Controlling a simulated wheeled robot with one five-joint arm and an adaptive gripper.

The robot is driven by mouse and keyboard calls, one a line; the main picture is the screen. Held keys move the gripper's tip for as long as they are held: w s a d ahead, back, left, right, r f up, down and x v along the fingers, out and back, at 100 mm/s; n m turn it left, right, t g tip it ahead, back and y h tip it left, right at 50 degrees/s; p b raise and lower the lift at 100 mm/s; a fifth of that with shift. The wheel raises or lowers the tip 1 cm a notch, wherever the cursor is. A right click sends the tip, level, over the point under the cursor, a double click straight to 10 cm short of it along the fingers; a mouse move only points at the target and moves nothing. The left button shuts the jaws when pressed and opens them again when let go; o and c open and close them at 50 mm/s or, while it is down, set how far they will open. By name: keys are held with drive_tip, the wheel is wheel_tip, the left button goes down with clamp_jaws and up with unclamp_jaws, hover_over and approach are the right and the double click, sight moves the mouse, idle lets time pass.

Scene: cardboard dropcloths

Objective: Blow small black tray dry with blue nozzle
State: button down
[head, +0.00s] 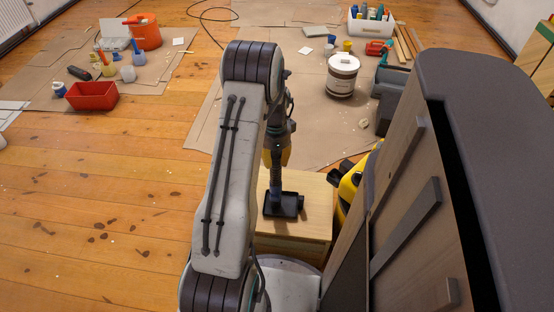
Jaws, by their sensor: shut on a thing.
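A small black tray (288,209) lies on top of a light wooden box just beyond my arm. My gripper (276,161) is above the tray's back left part, partly hidden behind my arm. Its yellow fingers are shut on the blue nozzle (277,182), a slim dark blue piece pointing down. The nozzle's lower end overlaps the tray in the picture. I cannot tell whether it touches the tray or hovers just over it. My fingertips' exact grip is small and partly hidden.
The wooden box (312,222) has bare top around the tray. A yellow and black machine (347,190) stands close at its right. A paint bucket (342,76), red bin (92,95) and white crate (371,27) lie farther off on cardboard.

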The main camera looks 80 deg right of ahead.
drive_tip(key=shift+w+r+p, duration=0.35)
drive_tip(key=shift+r, duration=0.25)
drive_tip(key=shift+w+r, duration=0.2)
drive_tip(key=shift+r, duration=0.05)
idle(0.3)
